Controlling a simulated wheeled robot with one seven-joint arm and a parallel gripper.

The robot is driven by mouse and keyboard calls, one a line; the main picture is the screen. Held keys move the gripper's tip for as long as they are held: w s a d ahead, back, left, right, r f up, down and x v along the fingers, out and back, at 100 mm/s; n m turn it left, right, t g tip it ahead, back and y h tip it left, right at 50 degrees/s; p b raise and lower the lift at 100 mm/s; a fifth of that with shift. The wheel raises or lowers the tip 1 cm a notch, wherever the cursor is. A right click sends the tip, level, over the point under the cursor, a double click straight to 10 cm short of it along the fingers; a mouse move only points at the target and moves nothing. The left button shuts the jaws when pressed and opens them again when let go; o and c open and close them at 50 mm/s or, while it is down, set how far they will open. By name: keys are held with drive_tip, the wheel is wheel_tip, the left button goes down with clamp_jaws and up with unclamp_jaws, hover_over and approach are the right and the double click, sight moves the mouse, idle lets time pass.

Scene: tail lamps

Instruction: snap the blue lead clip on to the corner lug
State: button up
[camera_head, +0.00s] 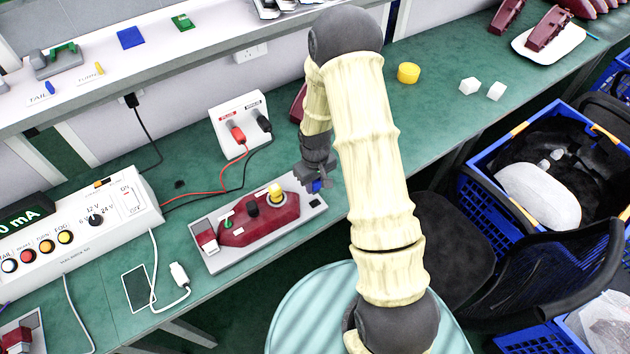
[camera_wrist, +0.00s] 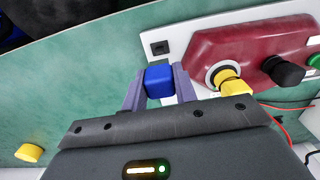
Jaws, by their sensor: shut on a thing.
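The blue lead clip (camera_wrist: 159,81) is held between the two fingertips of my gripper (camera_wrist: 159,84). It also shows as a small blue patch (camera_head: 317,186) under my gripper (camera_head: 316,177) in the head view. A dark square lug (camera_wrist: 160,47) stands at the bare corner of the pale fixture plate (camera_wrist: 180,44). In the wrist view the clip appears just below the lug, with a gap between them in the picture; the height difference is unclear. The dark red tail lamp (camera_head: 257,222) lies on the plate, bearing yellow (camera_head: 276,191), black (camera_head: 252,209) and green pieces.
A white socket box (camera_head: 240,122) with red and black leads stands behind the plate. A control box (camera_head: 75,235) and a phone (camera_head: 139,288) are to the left. A yellow cylinder (camera_head: 408,73) and two white cubes lie to the right on the green bench.

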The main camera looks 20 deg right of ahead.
sight(315, 200)
drive_tip(key=shift+f+b, duration=0.9)
drive_tip(key=shift+f, duration=0.75)
drive_tip(key=shift+f, duration=0.15)
drive_tip(key=shift+f+b, duration=0.3)
drive_tip(key=shift+f, duration=0.05)
drive_tip(key=shift+f, duration=0.35)
drive_tip(key=shift+f+b, duration=0.6)
drive_tip(key=shift+b, duration=0.05)
drive_tip(key=shift+f, duration=0.15)
idle(0.5)
idle(0.4)
drive_tip(key=o, duration=1.2)
drive_tip(key=shift+c, duration=0.2)
drive_tip(key=shift+r, duration=0.2)
